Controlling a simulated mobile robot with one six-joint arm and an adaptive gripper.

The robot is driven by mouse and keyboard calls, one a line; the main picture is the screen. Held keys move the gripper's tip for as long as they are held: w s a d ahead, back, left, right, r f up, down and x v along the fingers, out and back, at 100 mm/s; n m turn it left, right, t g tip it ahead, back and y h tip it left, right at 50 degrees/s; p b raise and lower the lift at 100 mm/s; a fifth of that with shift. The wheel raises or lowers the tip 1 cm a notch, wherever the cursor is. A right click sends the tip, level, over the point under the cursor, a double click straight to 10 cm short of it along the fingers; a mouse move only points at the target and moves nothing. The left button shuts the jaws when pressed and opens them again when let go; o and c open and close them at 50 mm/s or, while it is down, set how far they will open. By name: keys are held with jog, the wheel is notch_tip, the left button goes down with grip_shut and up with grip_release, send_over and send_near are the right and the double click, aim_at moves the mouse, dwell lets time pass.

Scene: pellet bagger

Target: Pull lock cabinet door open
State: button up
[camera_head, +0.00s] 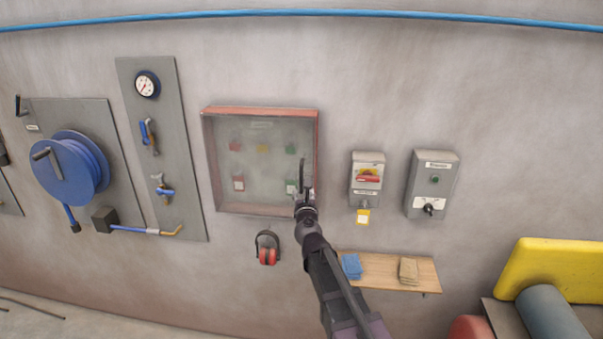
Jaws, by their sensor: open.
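The lock cabinet (209,160) is a shallow red-framed box on the grey wall, left of centre. Small red, yellow and green items show inside it through what looks like a hazy clear door. The door looks closed, but its exact edge is hard to make out. My gripper (304,177) is at the cabinet's lower right side, in front of its right frame edge. It is open, seen nearly edge-on, and nothing shows between its fingers. I cannot tell whether it touches the door. The gripper hides part of the right edge, and no handle is clearly visible.
Right of the cabinet are a switch box with a red handle (367,179) and a grey control box (432,184). A blue hose reel (70,168) and gauge panel (147,110) are at left.

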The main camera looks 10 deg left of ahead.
aim_at(301, 173)
jog(key=shift+w, duration=0.15)
jog(key=w, duration=0.4)
jog(key=w+a, duration=0.1)
jog(key=w, duration=0.4)
jog(key=w+a, duration=0.1)
jog(key=w, duration=0.3)
jog(key=shift+w, duration=0.2)
grip_shut()
